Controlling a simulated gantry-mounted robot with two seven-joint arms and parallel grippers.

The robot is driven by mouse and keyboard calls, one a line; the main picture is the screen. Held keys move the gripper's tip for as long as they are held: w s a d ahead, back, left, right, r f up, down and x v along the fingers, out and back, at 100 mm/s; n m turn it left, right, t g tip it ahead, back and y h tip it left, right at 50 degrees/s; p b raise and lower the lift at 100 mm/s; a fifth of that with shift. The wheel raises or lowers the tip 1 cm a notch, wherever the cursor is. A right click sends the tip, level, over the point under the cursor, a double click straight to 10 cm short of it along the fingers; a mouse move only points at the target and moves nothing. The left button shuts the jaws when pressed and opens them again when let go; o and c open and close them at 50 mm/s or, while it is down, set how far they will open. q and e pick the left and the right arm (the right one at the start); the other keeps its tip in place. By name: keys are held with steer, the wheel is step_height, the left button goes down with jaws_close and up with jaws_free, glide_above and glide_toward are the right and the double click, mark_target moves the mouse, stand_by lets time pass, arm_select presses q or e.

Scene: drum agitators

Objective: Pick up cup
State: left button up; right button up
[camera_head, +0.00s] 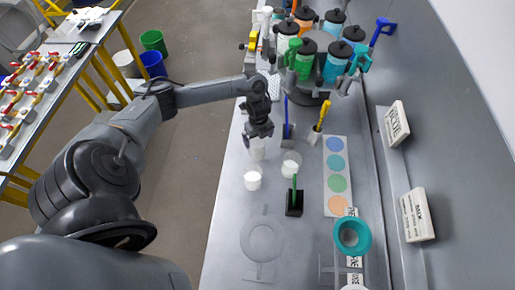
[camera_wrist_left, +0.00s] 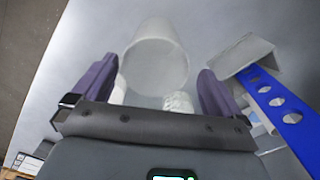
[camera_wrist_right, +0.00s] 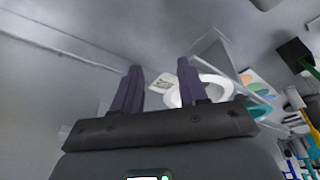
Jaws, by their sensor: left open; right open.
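A pale translucent cup (camera_head: 257,152) stands on the grey bench just below my left gripper (camera_head: 260,132). In the left wrist view this cup (camera_wrist_left: 155,55) appears ahead, between the two spread fingers of my left gripper (camera_wrist_left: 157,68), which is open and empty. Whether the fingers touch it I cannot tell. Two more white cups stand nearer the front, one on the left (camera_head: 253,181) and one on the right (camera_head: 291,165). My right gripper (camera_wrist_right: 160,66) is open and empty in the right wrist view; the head view does not show it.
A blue-handled scoop (camera_head: 288,130) and a yellow-handled scoop (camera_head: 319,125) stand right of my left gripper. A black holder (camera_head: 294,203) holds a green-handled tool.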

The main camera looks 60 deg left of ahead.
arm_select(q)
glide_above(257, 145)
steer(key=s+d, duration=0.2)
steer(key=d, duration=0.1)
steer(key=shift+w+f+p, duration=0.15)
steer(key=shift+f+p, duration=0.25)
steer(key=shift+f, duration=2.35)
steer(key=shift+a, duration=0.1)
steer(key=c, duration=0.9)
